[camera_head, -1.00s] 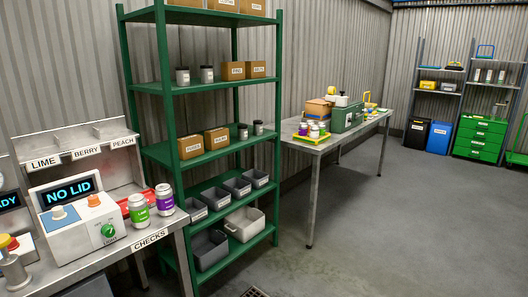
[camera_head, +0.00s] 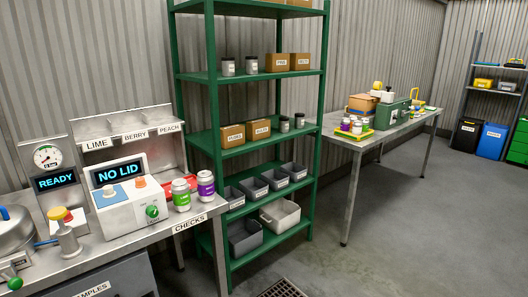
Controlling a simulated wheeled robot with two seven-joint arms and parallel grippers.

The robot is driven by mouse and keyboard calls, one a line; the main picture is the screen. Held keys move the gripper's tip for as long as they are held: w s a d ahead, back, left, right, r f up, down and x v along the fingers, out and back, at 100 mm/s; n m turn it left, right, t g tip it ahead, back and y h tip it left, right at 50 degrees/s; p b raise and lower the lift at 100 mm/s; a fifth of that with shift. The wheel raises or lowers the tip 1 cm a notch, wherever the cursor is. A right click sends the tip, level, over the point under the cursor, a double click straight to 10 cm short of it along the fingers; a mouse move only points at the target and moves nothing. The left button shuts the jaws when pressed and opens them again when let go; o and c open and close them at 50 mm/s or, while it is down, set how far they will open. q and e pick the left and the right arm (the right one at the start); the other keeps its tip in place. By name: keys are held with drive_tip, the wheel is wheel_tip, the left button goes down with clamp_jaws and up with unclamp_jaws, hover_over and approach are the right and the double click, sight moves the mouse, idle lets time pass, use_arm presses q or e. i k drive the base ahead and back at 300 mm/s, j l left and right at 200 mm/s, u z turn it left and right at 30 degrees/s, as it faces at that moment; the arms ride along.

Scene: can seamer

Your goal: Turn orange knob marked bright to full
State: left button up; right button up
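An orange knob (camera_head: 139,182) stands on top of a white box-shaped device (camera_head: 130,212) on the metal bench at the left. A cream knob (camera_head: 107,191) on a blue patch sits to its left. A green knob (camera_head: 152,211) is on the device's front face. A display reading NO LID (camera_head: 119,171) rises behind the knobs. The word "bright" is too small to make out, and I cannot tell the orange knob's setting. Neither of my grippers is in view.
A green-lidded can (camera_head: 181,196) and a purple can (camera_head: 206,184) stand right of the device. A READY display (camera_head: 56,180) and a post with a red-and-yellow top (camera_head: 65,232) are to the left. A green shelf rack (camera_head: 213,130) stands beyond the bench.

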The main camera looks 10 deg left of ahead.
sight(140, 183)
drive_tip(key=u, duration=1.15)
drive_tip(key=i+l, duration=0.05)
